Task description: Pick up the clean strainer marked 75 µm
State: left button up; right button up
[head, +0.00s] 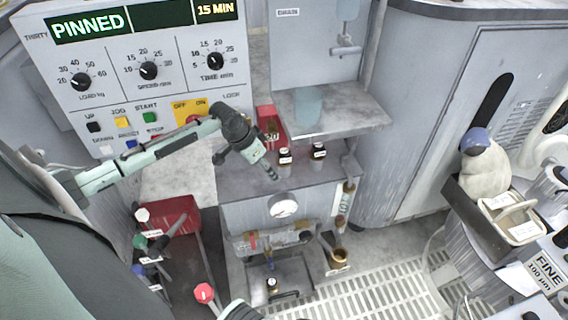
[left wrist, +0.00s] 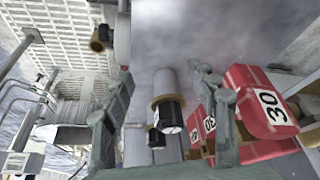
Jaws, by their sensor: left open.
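I cannot make out any strainer marked 75 µm in either view. A white, basket-like thing with a handle (head: 513,218) sits at the right of the head view; I cannot tell whether it is a strainer. A sign reading FINE 100 µm (head: 546,276) stands below it. My left gripper (head: 268,172) hangs over the grey shelf, left of two small dark-capped bottles (head: 285,156). In the left wrist view, the open left gripper (left wrist: 162,80) has its fingers apart, with a dark-capped bottle (left wrist: 170,112) showing beyond them. My right gripper is out of sight.
Red boxes marked 30 (left wrist: 262,105) are close to one finger. A control panel (head: 110,45) stands at the back left.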

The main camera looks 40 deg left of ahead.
aim_at(284, 160)
pick_arm(q)
jog(key=w, duration=0.2)
jog(key=w+d, duration=0.1)
jog(key=w, duration=0.1)
jog(key=w+d, duration=0.1)
jog(key=w, duration=0.1)
jog(key=shift+f, duration=0.4)
jog(key=shift+w+f, duration=0.1)
jog(key=shift+f, duration=0.1)
grip_shut()
